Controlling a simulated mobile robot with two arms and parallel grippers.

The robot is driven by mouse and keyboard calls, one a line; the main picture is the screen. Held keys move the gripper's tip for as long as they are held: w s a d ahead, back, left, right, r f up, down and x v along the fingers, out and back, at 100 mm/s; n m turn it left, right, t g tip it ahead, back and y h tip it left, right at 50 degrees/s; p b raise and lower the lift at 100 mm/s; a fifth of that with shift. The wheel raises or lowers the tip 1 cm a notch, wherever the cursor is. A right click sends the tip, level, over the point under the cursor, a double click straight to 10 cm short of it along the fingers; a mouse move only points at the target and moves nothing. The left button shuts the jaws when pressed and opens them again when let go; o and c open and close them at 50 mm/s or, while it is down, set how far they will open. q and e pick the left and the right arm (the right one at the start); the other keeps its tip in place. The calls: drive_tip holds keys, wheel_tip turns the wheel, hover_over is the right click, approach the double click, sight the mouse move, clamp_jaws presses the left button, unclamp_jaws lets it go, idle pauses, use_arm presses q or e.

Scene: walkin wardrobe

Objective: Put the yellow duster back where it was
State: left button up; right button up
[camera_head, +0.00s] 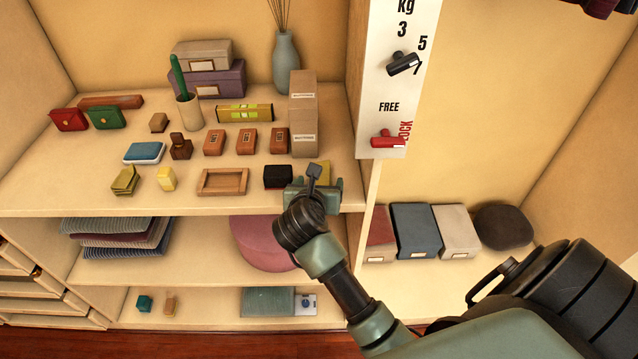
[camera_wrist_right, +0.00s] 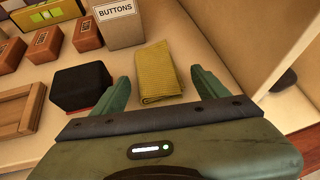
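The yellow duster (camera_wrist_right: 160,74) is a folded, ribbed cloth lying on the shelf top in the right wrist view. In the head view the duster (camera_head: 321,172) is partly hidden behind my right gripper, near the shelf's front right corner. My right gripper (camera_head: 313,184) is open. In its wrist view (camera_wrist_right: 164,88) one finger is on each side of the duster's near part, with gaps between fingers and cloth. My left gripper is not in view.
A black box (camera_head: 278,176) sits just left of the duster, beside a wooden tray (camera_head: 222,193). A tall buttons box (camera_head: 303,125) stands behind the duster.

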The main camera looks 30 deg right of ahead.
drive_tip(key=shift+r, duration=0.1)
drive_tip(key=b+v, duration=0.1)
drive_tip(key=v, duration=0.6)
drive_tip(key=shift+r, duration=0.2)
